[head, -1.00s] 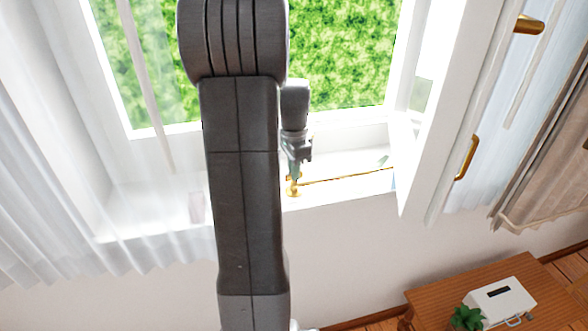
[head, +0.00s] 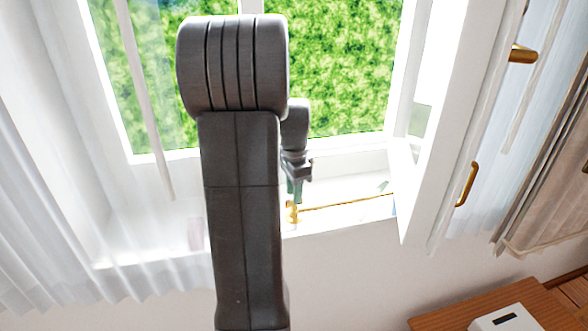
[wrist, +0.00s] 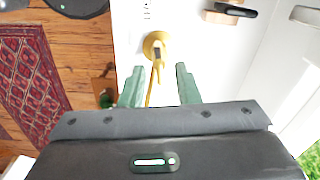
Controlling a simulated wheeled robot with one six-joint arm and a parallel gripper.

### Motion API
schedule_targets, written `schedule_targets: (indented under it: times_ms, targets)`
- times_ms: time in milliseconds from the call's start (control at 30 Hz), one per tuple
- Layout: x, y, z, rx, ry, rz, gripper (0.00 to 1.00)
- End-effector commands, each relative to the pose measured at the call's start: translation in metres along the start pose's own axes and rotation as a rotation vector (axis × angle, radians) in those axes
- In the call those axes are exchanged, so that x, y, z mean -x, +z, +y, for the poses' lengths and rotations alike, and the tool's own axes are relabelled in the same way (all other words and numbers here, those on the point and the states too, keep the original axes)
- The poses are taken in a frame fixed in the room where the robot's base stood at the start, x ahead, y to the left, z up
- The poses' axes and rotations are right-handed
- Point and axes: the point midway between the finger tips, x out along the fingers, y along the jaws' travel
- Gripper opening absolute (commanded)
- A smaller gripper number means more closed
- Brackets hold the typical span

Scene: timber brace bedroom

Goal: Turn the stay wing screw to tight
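The brass wing screw (wrist: 157,48) sits on the white sill in the wrist view, with a round head and a forked part pointing toward my gripper. A thin brass stay bar runs back from it. In the head view the brass fitting (head: 292,212) is at the left end of the stay bar (head: 345,205). My gripper (wrist: 158,85) has two green fingers set apart, one on either side of the screw's line. The screw appears just beyond the fingertips, and I cannot tell whether they touch it. In the head view my gripper (head: 295,192) is just above the fitting.
The open window sash (head: 425,150) with brass handles stands to the right. Sheer curtain (head: 160,230) hangs at the left. A wooden table (head: 530,300) with a white box (head: 503,318) is low at right. A patterned rug (wrist: 35,90) lies on the floor.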

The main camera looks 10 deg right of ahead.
Motion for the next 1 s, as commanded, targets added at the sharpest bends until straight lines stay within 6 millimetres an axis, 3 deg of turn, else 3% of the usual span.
schedule_targets:
  times_ms: [300, 500, 700, 1000]
  targets:
    - [0.073, 0.0, 0.0, 0.0, -0.006, 0.002, 0.29]
    - [0.106, 0.0, 0.0, 0.0, -0.003, 0.001, 0.29]
    - [0.119, 0.0, 0.0, 0.0, -0.001, 0.001, 0.29]
    - [0.12, 0.0, 0.0, 0.0, 0.0, 0.0, 0.29]
